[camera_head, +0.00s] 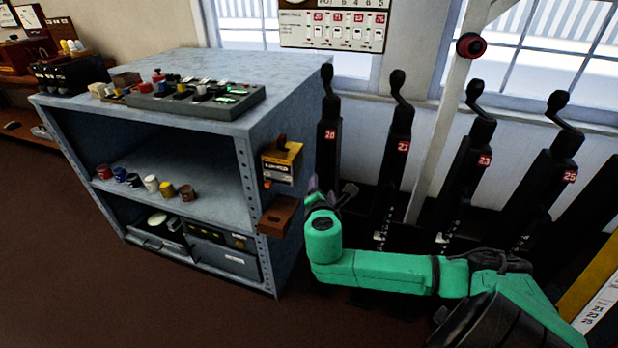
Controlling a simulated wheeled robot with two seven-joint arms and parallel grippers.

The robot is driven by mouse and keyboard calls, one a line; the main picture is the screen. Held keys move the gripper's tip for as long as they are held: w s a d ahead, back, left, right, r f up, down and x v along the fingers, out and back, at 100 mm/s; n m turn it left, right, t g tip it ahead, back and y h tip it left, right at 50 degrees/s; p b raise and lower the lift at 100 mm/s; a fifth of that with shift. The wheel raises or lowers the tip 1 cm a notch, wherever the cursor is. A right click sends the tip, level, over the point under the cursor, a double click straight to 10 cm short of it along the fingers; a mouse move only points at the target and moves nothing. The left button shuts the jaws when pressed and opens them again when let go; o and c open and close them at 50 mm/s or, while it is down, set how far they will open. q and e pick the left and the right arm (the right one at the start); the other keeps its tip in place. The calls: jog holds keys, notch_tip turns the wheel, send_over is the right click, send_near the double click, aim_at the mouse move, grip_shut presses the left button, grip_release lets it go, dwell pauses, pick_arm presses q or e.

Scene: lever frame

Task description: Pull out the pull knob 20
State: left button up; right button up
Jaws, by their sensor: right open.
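A black lever (328,150) with a red label reading 20 stands just right of the blue-grey cabinet. Its rounded black knob (327,72) is at the top and its lower part is hidden behind my arm. My right gripper (333,194) is on the end of my green arm, which comes in from the right. It is open, below the label and well below the knob, with no thing seen between its small, dark fingers. I cannot tell whether it touches the lever. My left gripper is out of view.
More black levers (393,150) with red labels stand to the right. A white post (440,140) with a red and black round knob (471,46) rises between them. The cabinet (290,95) carries a control panel, and a small brown box (278,215) juts from its side near my gripper.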

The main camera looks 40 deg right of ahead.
aim_at(321, 175)
jog(key=b+x, duration=0.1)
jog(key=x, duration=1)
jog(key=shift+w+a+f, duration=0.1)
jog(key=shift+w+f, duration=0.05)
jog(key=shift+c, duration=0.3)
grip_shut()
